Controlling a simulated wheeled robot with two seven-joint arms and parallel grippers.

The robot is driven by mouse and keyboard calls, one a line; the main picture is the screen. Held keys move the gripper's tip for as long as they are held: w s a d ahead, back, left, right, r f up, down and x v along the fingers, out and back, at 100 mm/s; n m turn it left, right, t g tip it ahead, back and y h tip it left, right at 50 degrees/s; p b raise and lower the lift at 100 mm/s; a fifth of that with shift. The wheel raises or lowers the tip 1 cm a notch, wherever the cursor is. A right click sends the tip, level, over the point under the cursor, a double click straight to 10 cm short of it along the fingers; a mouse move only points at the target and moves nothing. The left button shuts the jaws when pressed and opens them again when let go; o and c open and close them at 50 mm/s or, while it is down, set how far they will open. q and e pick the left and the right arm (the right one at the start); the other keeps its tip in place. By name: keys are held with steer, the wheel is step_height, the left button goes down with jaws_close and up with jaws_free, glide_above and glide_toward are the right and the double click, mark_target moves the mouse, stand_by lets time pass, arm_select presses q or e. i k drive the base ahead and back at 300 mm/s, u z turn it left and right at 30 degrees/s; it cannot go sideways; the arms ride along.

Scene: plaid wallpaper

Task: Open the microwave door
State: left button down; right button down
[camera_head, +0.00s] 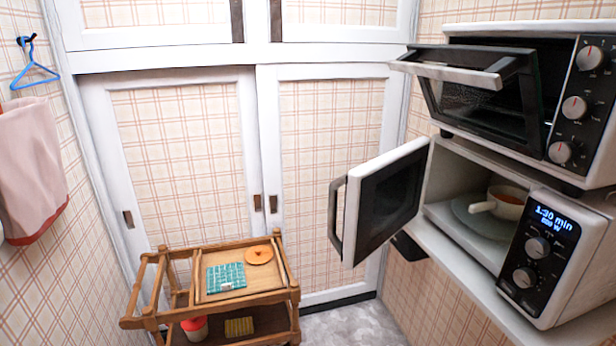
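The white microwave (570,295) stands on a shelf at the right, below an oven. Its door (386,200) is swung wide open to the left, with a dark window and a dark handle (337,215) on its outer side. Inside, a bowl with a handle (505,202) and orange contents sits on a round plate (478,215). The control panel (540,250) has a lit display reading "1:30 min" and two knobs. Neither of my grippers is in view, and nothing is seen touching the door.
The oven (590,100) above has its door (480,90) tilted partly open, with its bar handle sticking out left. A wooden cart (190,290) with a teal checked cloth stands at the lower left. A blue hanger (35,68) and pink cloth (32,165) hang on the left wall.

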mark_target(395, 203)
steer(key=u, duration=0.45)
steer(key=k, duration=1.05)
steer(key=z, duration=0.5)
steer(key=i, duration=1.45)
steer(key=u, duration=0.55)
steer(key=k, duration=0.2)
steer(key=z, duration=0.2)
